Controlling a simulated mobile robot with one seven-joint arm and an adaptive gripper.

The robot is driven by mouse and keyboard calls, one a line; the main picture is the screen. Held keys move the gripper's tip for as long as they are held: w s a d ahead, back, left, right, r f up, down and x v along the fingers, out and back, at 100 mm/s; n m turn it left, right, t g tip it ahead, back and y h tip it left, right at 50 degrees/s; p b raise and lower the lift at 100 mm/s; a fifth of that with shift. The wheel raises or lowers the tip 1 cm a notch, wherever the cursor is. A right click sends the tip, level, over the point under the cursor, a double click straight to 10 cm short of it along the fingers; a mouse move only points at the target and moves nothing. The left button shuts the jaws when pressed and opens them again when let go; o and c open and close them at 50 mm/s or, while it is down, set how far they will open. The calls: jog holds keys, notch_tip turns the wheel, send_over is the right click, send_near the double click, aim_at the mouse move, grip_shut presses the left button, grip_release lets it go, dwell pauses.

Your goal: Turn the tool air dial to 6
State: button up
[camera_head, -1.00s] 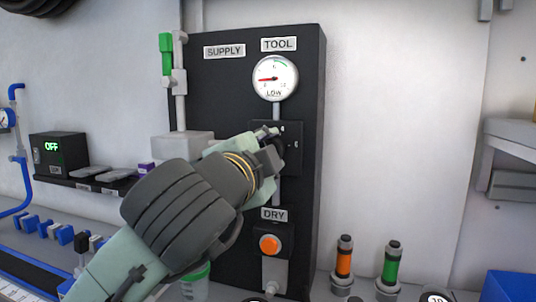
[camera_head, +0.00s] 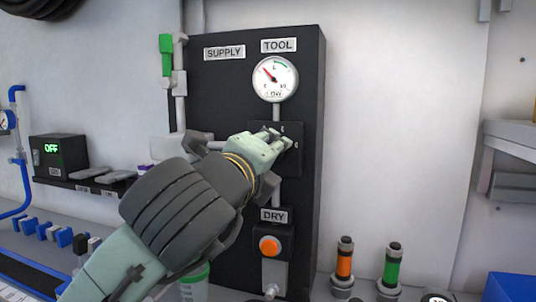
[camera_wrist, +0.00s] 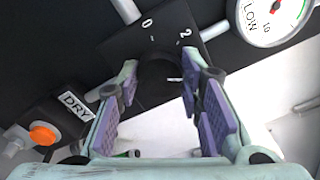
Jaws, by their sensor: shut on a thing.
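The tool air dial's black knob (camera_wrist: 158,72) sits on a black square plate (camera_wrist: 125,42), where the marks 0 and 2 show in the wrist view. My gripper (camera_wrist: 160,85) is shut on the knob, one purple-padded finger on each side. In the head view my gripper (camera_head: 284,142) covers most of the knob and part of the plate. The round white tool gauge (camera_head: 275,79) above has a red needle pointing up and left. The knob's exact setting cannot be read.
The TOOL label (camera_head: 279,46) is above the gauge. The DRY label (camera_head: 274,216) and an orange button (camera_head: 269,245) are below the dial. A green-handled supply valve (camera_head: 166,58) stands at the panel's upper left. Orange (camera_head: 344,261) and green (camera_head: 391,264) cylinders stand at right.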

jog(key=m, duration=0.8)
jog(key=shift+f+m, duration=0.1)
jog(key=shift+m, duration=0.3)
dwell(0.4)
jog(key=o, duration=1.2)
jog(key=shift+c, duration=0.2)
jog(key=shift+a, duration=0.1)
jog(key=v, duration=1.2)
